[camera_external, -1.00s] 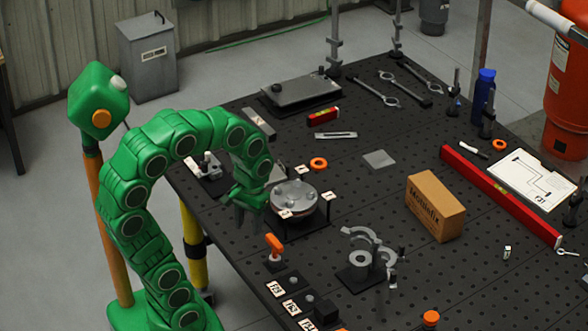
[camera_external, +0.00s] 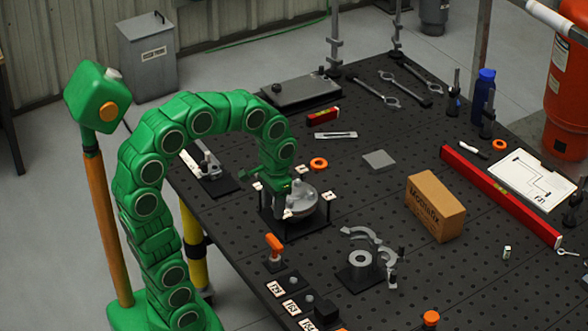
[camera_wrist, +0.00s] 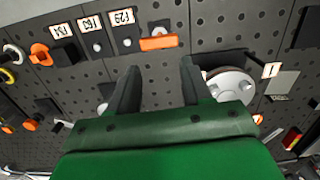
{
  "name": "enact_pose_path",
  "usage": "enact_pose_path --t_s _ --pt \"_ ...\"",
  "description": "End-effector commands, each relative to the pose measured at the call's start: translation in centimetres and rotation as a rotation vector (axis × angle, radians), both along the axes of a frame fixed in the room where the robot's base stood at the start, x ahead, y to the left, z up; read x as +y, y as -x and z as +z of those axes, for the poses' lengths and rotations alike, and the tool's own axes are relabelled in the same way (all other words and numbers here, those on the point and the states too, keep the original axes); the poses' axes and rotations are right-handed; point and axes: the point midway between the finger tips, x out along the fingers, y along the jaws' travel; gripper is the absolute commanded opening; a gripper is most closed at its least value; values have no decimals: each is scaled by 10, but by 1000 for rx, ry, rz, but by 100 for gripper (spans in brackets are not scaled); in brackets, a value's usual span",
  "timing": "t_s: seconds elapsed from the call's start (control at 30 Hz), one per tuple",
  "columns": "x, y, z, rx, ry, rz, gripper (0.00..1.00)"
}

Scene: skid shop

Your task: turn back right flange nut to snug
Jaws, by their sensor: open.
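A round grey flange (camera_external: 302,201) with nuts on its face sits on a dark stand at the near left part of the bench, with small white labels around it. In the wrist view the flange (camera_wrist: 232,86) is right of my fingers, partly hidden by the right finger. My gripper (camera_external: 279,209) points down at the flange's left side and is open. In the wrist view its two dark fingers (camera_wrist: 155,80) are apart with nothing between them. The back right nut cannot be made out for certain, and contact between my gripper and the flange cannot be told.
An orange-handled clamp (camera_external: 274,247) and several labelled blocks stand in front of the flange. A cardboard box (camera_external: 436,206) and a ring fixture (camera_external: 360,258) are to the right. An orange ring (camera_external: 319,163) lies behind. Bare bench shows around a grey plate (camera_external: 379,159).

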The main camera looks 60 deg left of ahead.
Motion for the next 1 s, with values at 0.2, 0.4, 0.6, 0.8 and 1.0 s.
enact_pose_path --t_s 0.2,0.4,0.6,0.8,1.0 --pt "18 -57 0 -26 18 -203 49" --pt "43 -107 -5 -50 26 -368 49" --pt "74 -151 -17 -68 25 -504 49" --pt "100 -178 -27 -76 18 -584 49" --pt "108 -184 -32 -76 16 -609 49"
